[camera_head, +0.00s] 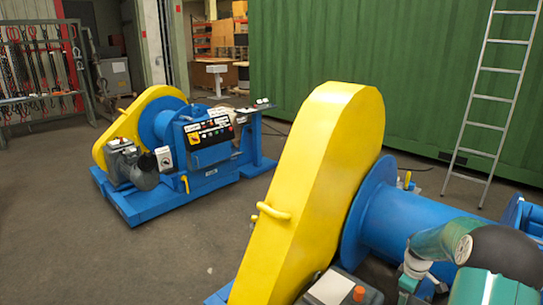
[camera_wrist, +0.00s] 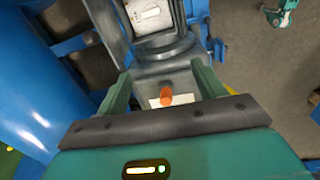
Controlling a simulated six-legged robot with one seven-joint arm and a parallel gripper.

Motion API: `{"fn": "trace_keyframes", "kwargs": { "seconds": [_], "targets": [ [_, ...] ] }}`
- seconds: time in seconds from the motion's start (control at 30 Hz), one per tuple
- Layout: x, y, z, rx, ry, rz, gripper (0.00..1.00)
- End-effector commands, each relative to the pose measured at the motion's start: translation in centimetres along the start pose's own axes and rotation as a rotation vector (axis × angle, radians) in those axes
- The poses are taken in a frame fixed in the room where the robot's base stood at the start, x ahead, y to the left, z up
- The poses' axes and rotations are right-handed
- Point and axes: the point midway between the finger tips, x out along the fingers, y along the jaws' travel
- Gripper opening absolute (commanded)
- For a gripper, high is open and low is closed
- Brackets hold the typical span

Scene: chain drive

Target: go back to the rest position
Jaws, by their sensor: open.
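My gripper (camera_wrist: 164,80) shows in the wrist view, its two green fingers spread apart with nothing held between them. Beyond and between the fingers is a grey housing with a white plate and an orange-red knob (camera_wrist: 166,96). I cannot tell whether the fingers touch the housing. In the head view, teal and black parts of my arm show at the lower right, in front of the blue drum of the near machine; my fingers cannot be made out there.
The near machine has a tall yellow chain guard (camera_head: 310,190) and a blue drum (camera_head: 405,220). A similar blue and yellow machine (camera_head: 215,170) stands at the back left. A ladder (camera_head: 490,100) leans on a green container wall (camera_head: 350,60). Floor between the machines is clear.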

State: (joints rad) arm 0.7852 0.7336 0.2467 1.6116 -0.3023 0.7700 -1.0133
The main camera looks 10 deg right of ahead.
Motion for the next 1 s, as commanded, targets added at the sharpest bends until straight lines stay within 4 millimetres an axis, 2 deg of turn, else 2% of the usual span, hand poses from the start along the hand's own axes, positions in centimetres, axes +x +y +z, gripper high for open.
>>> {"fn": "trace_keyframes", "kwargs": {
  "seconds": [0.03, 0.2, 0.37, 0.5, 0.6, 0.8, 1.0],
  "targets": [
    [-2.8, -0.9, -1.3, 0.010, -0.001, 0.024, 0.69],
    [-9.8, -4.8, -4.1, 0.079, 0.008, 0.081, 0.69],
    [-15.8, -9.2, -6.0, 0.151, 0.035, 0.129, 0.69],
    [-20.3, -13.6, -6.9, 0.217, 0.073, 0.164, 0.69],
    [-23.1, -16.9, -7.1, 0.268, 0.108, 0.182, 0.69],
    [-27.6, -23.6, -6.6, 0.368, 0.195, 0.201, 0.69],
    [-30.4, -30.3, -5.1, 0.468, 0.298, 0.185, 0.69]
  ]
}}
